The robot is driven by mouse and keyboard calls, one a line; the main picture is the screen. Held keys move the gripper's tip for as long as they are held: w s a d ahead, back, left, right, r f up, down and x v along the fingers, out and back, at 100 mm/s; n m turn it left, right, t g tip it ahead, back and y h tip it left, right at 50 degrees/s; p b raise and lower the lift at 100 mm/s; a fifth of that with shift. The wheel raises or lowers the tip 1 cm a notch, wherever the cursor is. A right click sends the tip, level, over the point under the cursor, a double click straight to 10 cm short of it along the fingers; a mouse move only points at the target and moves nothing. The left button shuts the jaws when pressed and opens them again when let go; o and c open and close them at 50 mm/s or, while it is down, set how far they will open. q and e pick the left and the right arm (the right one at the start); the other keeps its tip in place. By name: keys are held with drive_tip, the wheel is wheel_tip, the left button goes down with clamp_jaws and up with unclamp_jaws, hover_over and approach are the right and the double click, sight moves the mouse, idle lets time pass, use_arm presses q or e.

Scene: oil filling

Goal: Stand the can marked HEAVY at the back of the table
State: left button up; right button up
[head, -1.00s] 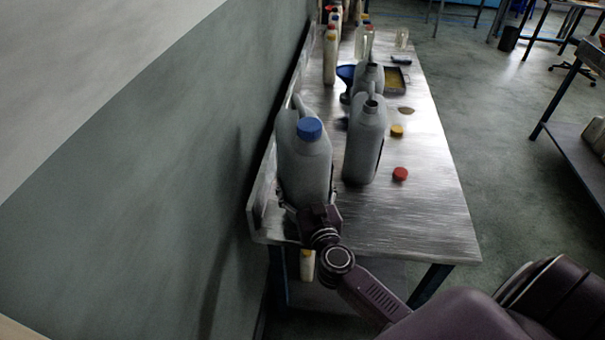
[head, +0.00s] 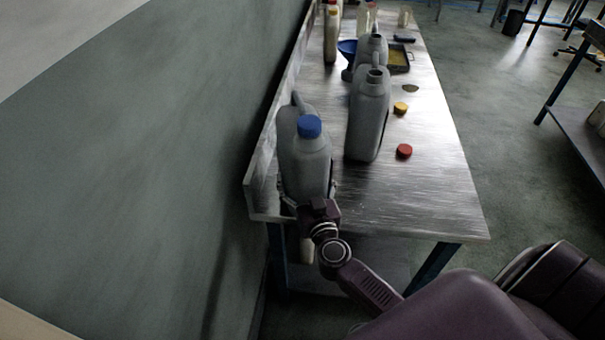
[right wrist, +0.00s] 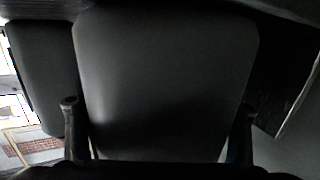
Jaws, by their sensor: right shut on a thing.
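A grey can with a blue cap (head: 305,160) is upright at the near left corner of the metal table (head: 420,210), close to the wall. My right gripper (head: 308,195) is shut on its lower part from the near side. In the right wrist view, my right gripper (right wrist: 155,120) has one finger on each side of the dark can (right wrist: 165,75). I cannot tell whether its base touches the table. A second grey can, uncapped (head: 369,115), stands to its right, and another grey can (head: 372,52) stands farther back. No HEAVY marking is readable. My left gripper is not in view.
A red cap (head: 404,151) and a yellow cap (head: 400,107) lie right of the uncapped can. A blue funnel (head: 347,47), a tray (head: 399,62) and a bottle (head: 331,35) are farther back. A raised edge (head: 262,165) runs along the wall side. The near right tabletop is bare.

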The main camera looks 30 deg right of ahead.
drive_tip(key=shift+w+r, duration=0.1)
drive_tip(key=shift+r, duration=0.35)
drive_tip(key=o, duration=1.8)
drive_tip(key=shift+f, duration=0.45)
drive_tip(key=shift+o, duration=1.4)
drive_tip(key=shift+s+a+r, duration=0.1)
drive_tip(key=shift+s, duration=0.2)
drive_tip(key=shift+w, duration=0.1)
drive_tip(key=v, duration=1.2)
